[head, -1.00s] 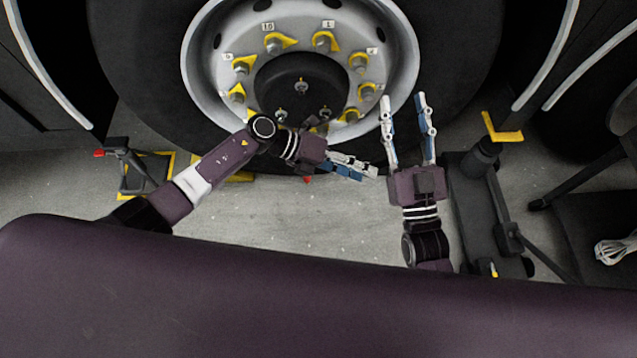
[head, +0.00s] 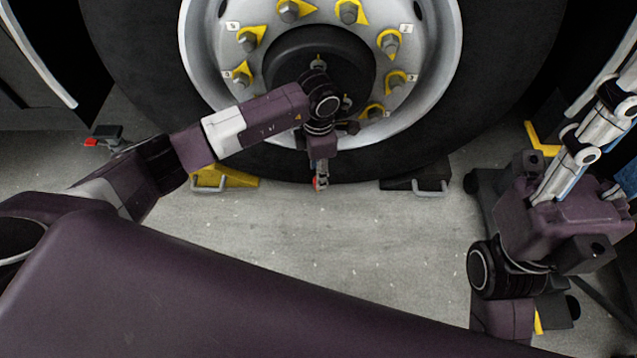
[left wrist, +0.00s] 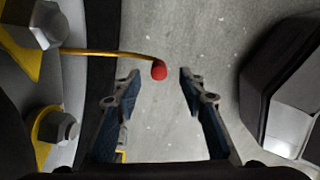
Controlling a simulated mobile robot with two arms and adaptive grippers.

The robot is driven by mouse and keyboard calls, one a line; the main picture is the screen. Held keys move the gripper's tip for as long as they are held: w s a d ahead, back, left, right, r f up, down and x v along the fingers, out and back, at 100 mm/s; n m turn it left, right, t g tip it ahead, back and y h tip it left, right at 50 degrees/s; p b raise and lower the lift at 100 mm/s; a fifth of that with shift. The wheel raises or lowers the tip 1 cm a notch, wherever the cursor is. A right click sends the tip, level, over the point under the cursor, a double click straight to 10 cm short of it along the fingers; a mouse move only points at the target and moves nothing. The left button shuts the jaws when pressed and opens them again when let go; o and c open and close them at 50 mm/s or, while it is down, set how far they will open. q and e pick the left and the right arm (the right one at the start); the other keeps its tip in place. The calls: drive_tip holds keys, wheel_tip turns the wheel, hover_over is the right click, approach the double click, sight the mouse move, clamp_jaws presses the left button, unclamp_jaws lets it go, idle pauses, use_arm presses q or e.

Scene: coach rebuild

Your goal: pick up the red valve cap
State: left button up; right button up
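The red valve cap (left wrist: 159,70) sits on the end of a thin brass-coloured stem (left wrist: 108,53) that comes from the wheel at left in the left wrist view. My right gripper (head: 619,143) is open and empty at far right, partly cut off.
The big wheel (head: 445,40) with yellow-marked lug nuts fills the back. A yellow chock (head: 228,180) and a black chock (head: 414,187) stand at the tyre's foot. The grey floor (head: 340,235) between is clear.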

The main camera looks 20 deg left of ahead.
use_arm(q)
wheel_tip(320, 180, down, 4)
drive_tip(key=shift+w+f+b, duration=0.1)
drive_tip(key=shift+f+b, duration=0.15)
drive_tip(key=shift+b, duration=0.8)
drive_tip(key=c, duration=0.9)
